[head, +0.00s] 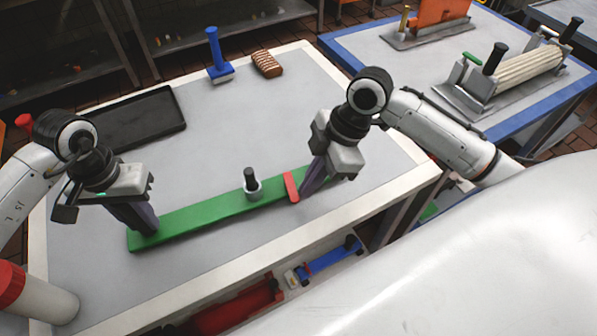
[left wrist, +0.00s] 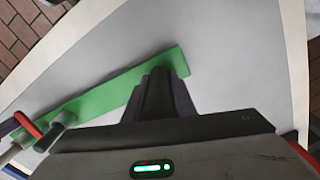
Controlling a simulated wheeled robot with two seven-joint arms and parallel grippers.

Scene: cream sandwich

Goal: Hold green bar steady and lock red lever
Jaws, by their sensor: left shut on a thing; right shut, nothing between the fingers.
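A long green bar (head: 209,212) lies slantwise on the grey table top; it also shows in the left wrist view (left wrist: 95,100). My left gripper (head: 146,230) is shut on the bar's left end. My right gripper (head: 309,188) is shut and empty, its fingertips close beside the red lever; I cannot tell if they touch it.
A black tray (head: 135,122) lies at the back left, with a blue-handled tool (head: 217,60) and a brown striped cream sandwich (head: 267,64) at the back. The table between tray and bar is clear.

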